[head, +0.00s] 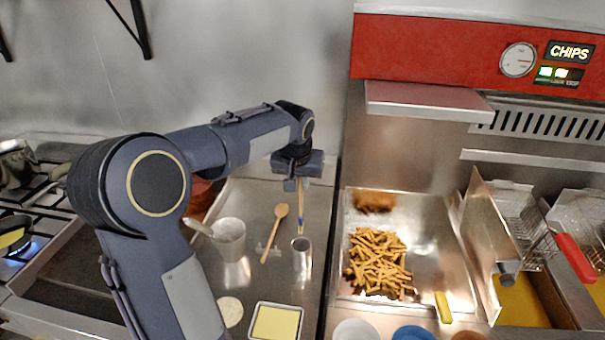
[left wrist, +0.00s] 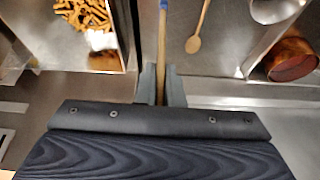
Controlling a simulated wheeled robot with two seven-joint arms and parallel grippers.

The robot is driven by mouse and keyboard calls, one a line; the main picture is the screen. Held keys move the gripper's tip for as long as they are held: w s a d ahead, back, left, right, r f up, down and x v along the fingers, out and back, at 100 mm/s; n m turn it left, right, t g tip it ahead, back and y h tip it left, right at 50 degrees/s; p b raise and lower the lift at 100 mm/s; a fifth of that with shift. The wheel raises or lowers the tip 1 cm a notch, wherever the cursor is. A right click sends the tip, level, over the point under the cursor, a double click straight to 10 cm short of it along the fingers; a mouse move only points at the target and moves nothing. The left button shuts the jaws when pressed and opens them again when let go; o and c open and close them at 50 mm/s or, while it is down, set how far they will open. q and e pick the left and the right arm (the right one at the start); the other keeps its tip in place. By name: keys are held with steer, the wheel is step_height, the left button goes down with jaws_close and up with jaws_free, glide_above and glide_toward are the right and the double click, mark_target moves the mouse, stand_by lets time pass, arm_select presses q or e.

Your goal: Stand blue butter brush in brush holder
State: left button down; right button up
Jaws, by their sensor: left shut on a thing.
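The butter brush (head: 301,222) has a pale wooden handle and a blue band near its lower end. My left gripper (head: 297,183) is shut on its handle, and the brush hangs about upright. The brush holder (head: 301,258) is a small metal cup standing on the steel counter. The brush's lower end shows at or just above the cup's rim; I cannot tell whether it is inside. In the left wrist view, the handle (left wrist: 162,60) runs between the fingers (left wrist: 161,84) with blue at the top edge. The holder does not show there. My right gripper is out of view.
A butter tray (head: 275,322) sits in front. A steel tray with chips (head: 378,262) is to the right. A copper pot (left wrist: 291,60) stands behind the spoon.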

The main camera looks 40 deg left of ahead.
mark_target(301, 213)
arm_select(q)
steer(key=shift+f, duration=0.45)
step_height(301, 213, down, 3)
steer(key=shift+r+b, duration=0.1)
steer(key=shift+b, duration=0.9)
steer(key=shift+f+b, duration=2.7)
steer(key=shift+f, duration=0.65)
steer(key=c, duration=1.5)
jaws_free()
steer(key=b+v, duration=0.1)
steer(key=v, duration=0.7)
steer(key=shift+f, duration=0.1)
